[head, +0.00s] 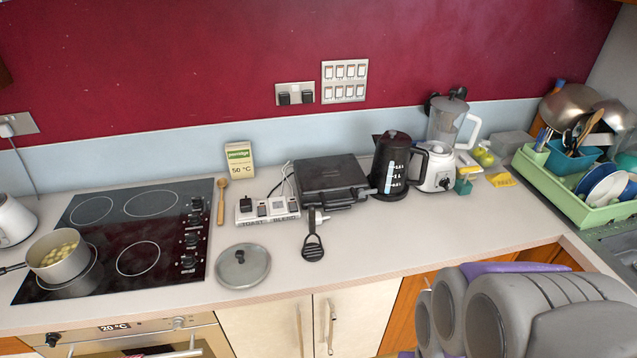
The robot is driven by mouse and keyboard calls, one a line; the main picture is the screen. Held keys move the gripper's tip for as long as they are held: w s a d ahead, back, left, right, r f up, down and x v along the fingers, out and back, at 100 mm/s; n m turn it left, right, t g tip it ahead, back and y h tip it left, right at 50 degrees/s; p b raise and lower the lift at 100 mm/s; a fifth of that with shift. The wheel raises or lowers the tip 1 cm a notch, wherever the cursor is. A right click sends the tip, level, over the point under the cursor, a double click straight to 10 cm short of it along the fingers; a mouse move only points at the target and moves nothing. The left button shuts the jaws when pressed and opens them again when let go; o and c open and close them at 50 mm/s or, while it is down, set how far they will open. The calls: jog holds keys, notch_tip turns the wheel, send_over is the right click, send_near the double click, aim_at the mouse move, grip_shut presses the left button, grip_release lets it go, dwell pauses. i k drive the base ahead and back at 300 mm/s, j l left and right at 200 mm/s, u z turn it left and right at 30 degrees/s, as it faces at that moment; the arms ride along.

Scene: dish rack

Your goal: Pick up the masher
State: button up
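The masher (313,246) is a small black utensil with a slotted head. It lies on the light countertop, with its head toward the front edge and its handle pointing back toward the black sandwich maker (330,182). Grey and purple parts of my own arm or body fill the lower right of the head view. My gripper's fingers do not show. Nothing touches the masher from above.
A pot lid (243,266) lies left of the masher. Labelled switch boxes (266,208) and a black kettle (392,165) stand behind it. A pot (58,256) sits on the hob at left. A green dish rack (560,190) is at right. Counter right of the masher is clear.

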aim_at(312, 252)
jog(key=u, duration=2.05)
jog(key=z, duration=1.55)
jog(key=i+j, duration=0.15)
jog(key=j, duration=0.2)
jog(key=i+j+z, duration=0.1)
jog(key=j, duration=0.25)
jog(key=i+j, duration=0.15)
jog(key=j, duration=0.2)
